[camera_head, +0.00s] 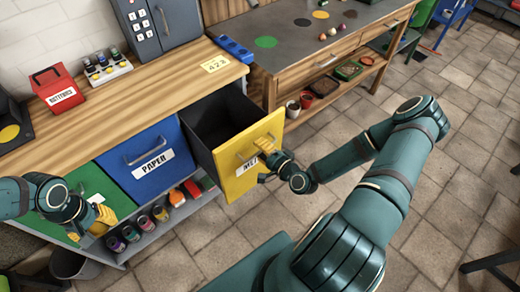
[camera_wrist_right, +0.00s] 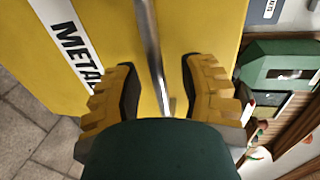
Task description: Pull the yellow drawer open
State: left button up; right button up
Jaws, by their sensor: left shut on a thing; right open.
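The yellow drawer (camera_head: 235,180) stands well out from the cabinet, and its dark inside (camera_head: 217,121) looks empty in the head view. Its front also fills much of the right wrist view (camera_wrist_right: 100,25), with a METAL label and a bar handle (camera_wrist_right: 150,50). My right gripper (camera_head: 266,158) is at this handle. In the right wrist view, its yellow fingers (camera_wrist_right: 158,72) are open, one on either side of the bar with gaps. My left gripper (camera_head: 99,214) is at the green drawer (camera_head: 92,180), shut on what seems to be its handle, mostly hidden by the fingers.
The blue PAPER drawer (camera_head: 150,185) is shut, between the green and yellow ones. Several small jars (camera_head: 145,222) stand on the shelf below. The wooden worktop (camera_head: 130,100) holds a red battery box (camera_head: 58,90). A workbench (camera_head: 320,60) stands at the right; the floor in front is free.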

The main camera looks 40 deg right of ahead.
jog(key=shift+s, duration=0.1)
jog(key=v, duration=1.1)
jog(key=shift+s, duration=0.45)
jog(key=shift+d, duration=0.1)
jog(key=a+f+n+g+y, duration=0.1)
jog(key=a+f+n+g, duration=0.1)
jog(key=a+n+g, duration=0.5)
jog(key=w+a+f+n+g+y, duration=0.1)
jog(key=a+n+g, duration=0.6)
jog(key=a, duration=0.9)
jog(key=shift+a+f+n+y, duration=0.3)
jog(key=shift+f+n+y, duration=0.2)
jog(key=shift+f+n, duration=0.2)
